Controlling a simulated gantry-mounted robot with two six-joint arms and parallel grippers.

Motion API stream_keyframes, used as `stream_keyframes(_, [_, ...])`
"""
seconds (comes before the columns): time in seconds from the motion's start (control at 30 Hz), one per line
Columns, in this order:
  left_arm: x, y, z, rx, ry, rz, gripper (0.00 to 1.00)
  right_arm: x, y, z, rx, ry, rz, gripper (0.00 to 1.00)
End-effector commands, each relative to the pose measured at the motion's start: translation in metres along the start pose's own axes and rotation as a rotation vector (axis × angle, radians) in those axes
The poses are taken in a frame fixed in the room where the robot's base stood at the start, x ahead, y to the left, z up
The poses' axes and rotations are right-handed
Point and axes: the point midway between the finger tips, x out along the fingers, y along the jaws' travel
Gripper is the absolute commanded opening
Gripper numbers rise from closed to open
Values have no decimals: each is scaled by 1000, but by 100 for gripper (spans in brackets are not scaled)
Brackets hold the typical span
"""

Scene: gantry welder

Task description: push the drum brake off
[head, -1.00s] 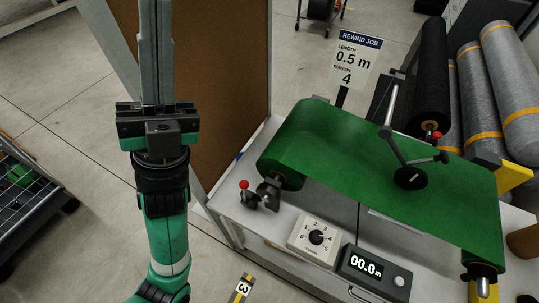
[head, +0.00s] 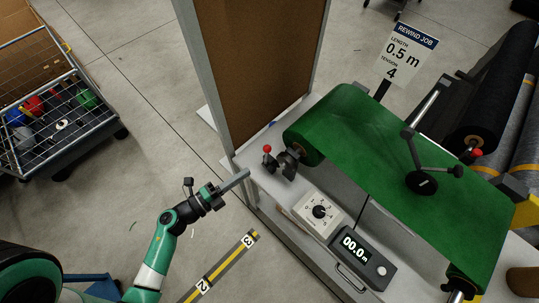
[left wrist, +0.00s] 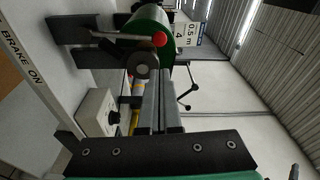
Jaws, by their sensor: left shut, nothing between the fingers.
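The drum brake (head: 285,163) is a dark lever assembly with a red knob (head: 267,149) at the near left end of the green-covered drum (head: 303,143). The red knob (left wrist: 160,39) also shows in the left wrist view, just beyond the fingertips, with a "BRAKE ON" label (left wrist: 22,58) on the left. My left gripper (head: 246,172) is shut and empty. It points at the bench's left edge, below and left of the red knob, apart from it in the head view. My right gripper is out of view.
A tension dial (head: 320,212) and a counter (head: 362,257) reading 00.0 m stand on the bench front. A brown panel (head: 270,70) rises behind the gripper. A "REWIND JOB" sign (head: 406,55) stands behind the drum. A wire cart (head: 55,105) is at left; floor between is open.

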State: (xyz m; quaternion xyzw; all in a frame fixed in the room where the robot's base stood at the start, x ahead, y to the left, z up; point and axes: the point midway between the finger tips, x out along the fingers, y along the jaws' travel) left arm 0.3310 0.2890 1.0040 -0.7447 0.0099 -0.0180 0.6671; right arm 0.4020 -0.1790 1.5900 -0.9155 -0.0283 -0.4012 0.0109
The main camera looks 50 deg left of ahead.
Motion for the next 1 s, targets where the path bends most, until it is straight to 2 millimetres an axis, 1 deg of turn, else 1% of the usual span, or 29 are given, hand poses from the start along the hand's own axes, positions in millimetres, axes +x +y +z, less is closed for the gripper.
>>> stream_keyframes(0.17, [5,0,0,2,2,-2,0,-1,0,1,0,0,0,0])
stream_keyframes(0.27, [16,0,0,3,6,-2,0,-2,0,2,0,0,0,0])
stream_keyframes(0.5, [62,0,-1,4,7,-4,0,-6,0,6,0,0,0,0])
stream_keyframes(0.6, [80,0,-1,2,5,-4,0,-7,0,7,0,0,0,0])
stream_keyframes(0.7, [92,0,0,3,3,-3,0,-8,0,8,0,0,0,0])
stream_keyframes(0.83, [100,-1,0,1,2,-2,0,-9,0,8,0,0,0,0])
stream_keyframes(1.0, [101,-1,0,1,1,-2,0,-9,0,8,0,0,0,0])
